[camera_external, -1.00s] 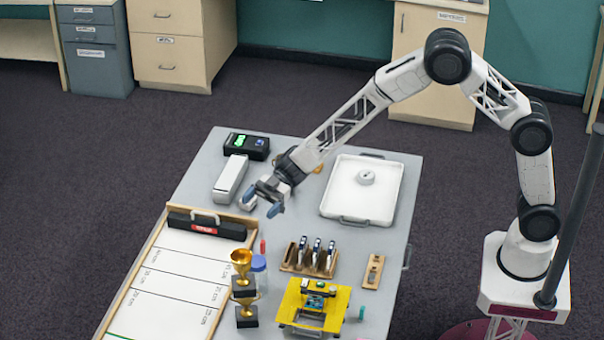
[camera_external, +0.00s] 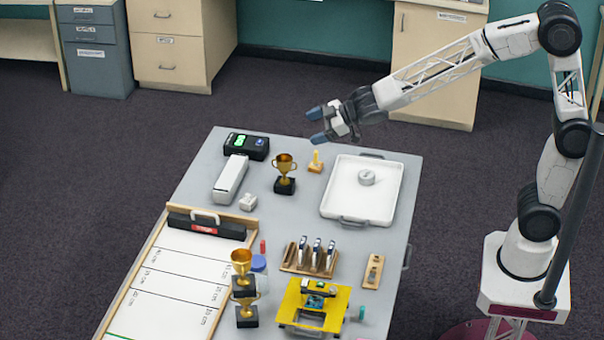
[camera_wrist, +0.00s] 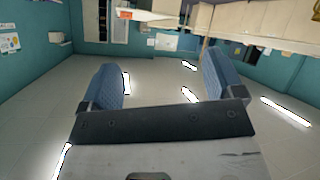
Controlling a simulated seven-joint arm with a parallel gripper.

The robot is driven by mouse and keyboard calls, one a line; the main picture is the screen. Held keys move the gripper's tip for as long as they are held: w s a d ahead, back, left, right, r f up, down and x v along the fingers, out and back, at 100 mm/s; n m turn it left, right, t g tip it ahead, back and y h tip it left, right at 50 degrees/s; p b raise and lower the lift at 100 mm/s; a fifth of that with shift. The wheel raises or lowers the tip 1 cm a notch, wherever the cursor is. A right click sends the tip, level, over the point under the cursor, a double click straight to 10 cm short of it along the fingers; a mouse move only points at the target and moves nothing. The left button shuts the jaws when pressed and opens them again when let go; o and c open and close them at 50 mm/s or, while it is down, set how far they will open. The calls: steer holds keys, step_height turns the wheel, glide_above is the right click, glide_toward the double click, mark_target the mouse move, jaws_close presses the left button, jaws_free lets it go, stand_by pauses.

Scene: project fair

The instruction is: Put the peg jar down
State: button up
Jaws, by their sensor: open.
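A small blue-lidded jar (camera_external: 259,262), which looks like the peg jar, stands on the grey table behind the gold trophies, beside the measuring board. The front trophies partly hide it, and its contents cannot be made out. My gripper (camera_external: 317,126) is raised above the far part of the table, well away from the jar, with its blue fingertips pointing left. It is open and empty. In the wrist view my gripper (camera_wrist: 165,82) shows its two blue fingers spread wide with nothing between them; the jar is not in that view.
A trophy (camera_external: 285,174) and a small yellow-orange object (camera_external: 316,162) stand near the back. A white tray (camera_external: 338,206) lies to the right. Gold trophies (camera_external: 242,262), a wooden rack (camera_external: 299,268) and a yellow stand (camera_external: 296,316) crowd the front. Some bare tabletop (camera_external: 295,220) lies mid-table.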

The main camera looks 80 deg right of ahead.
steer(key=s+d+r+m+g+h, duration=0.1)
steer(key=s+d+m+g+h, duration=0.15)
steer(key=s, duration=0.75)
steer(key=s+d+r+m+g+h, duration=0.15)
steer(key=s+d, duration=0.25)
steer(key=s, duration=0.7)
steer(key=s+f+m+g, duration=0.1)
steer(key=s+f+g, duration=0.1)
steer(key=s, duration=1)
steer(key=s+a+f+m+g+y, duration=0.1)
steer(key=s+f+g, duration=0.1)
steer(key=s, duration=1)
steer(key=shift+g+y, duration=0.3)
steer(key=shift+g, duration=0.5)
